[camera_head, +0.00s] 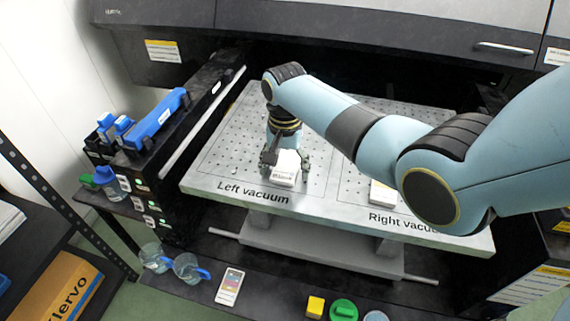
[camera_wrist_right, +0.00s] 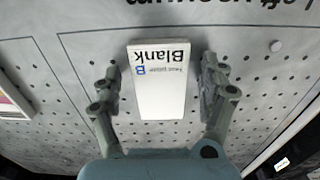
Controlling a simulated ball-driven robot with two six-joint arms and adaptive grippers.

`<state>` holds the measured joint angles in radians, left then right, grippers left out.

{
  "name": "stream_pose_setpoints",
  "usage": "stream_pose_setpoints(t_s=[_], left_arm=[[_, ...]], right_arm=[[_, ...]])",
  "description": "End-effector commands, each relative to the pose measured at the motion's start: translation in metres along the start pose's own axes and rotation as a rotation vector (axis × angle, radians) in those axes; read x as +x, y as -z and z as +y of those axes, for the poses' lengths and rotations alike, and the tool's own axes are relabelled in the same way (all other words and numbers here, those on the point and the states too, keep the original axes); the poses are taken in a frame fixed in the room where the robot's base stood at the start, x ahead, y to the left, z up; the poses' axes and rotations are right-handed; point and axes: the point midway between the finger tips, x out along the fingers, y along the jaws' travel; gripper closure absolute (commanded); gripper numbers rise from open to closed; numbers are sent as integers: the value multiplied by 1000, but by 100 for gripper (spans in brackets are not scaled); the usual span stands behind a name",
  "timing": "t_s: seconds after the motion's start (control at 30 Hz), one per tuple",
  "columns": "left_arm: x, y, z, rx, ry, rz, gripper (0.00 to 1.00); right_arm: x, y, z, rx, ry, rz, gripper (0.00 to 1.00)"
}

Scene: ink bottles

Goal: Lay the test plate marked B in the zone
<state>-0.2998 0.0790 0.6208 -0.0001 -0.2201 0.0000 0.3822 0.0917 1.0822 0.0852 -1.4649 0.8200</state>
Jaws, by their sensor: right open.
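The test plate marked B is a white block (camera_wrist_right: 158,95), printed "Blank" with a blue B, and it lies on the perforated board. It also shows in the head view (camera_head: 286,176) near the front of the area labelled "Left vacuum" (camera_head: 253,193). My right gripper (camera_head: 288,167) is open above it. In the wrist view the fingers (camera_wrist_right: 160,80) stand on either side of the plate, with gaps visible on both sides. The area labelled "Right vacuum" (camera_head: 403,221) is partly covered by my right arm. My left gripper is not in view.
Another white plate (camera_head: 381,192) lies on the right area, close to my arm. A black rack with blue items (camera_head: 157,118) stands at the left. Glass cups (camera_head: 187,266), a phone-like device (camera_head: 230,286) and a green lid (camera_head: 343,309) sit on the lower dark surface.

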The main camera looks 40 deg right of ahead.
Motion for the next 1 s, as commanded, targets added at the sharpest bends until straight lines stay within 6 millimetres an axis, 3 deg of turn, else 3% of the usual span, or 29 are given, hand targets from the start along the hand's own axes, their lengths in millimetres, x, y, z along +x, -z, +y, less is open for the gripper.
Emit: stream_pose_setpoints(t_s=[0.17,0.6,0.8,1.0], left_arm=[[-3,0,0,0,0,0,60],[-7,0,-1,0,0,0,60],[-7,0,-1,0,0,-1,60],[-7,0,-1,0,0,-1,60]], right_arm=[[-14,1,0,0,2,2,23],[-104,1,-1,0,2,1,23],[-122,0,0,0,0,0,23],[-123,0,0,0,0,0,23]])
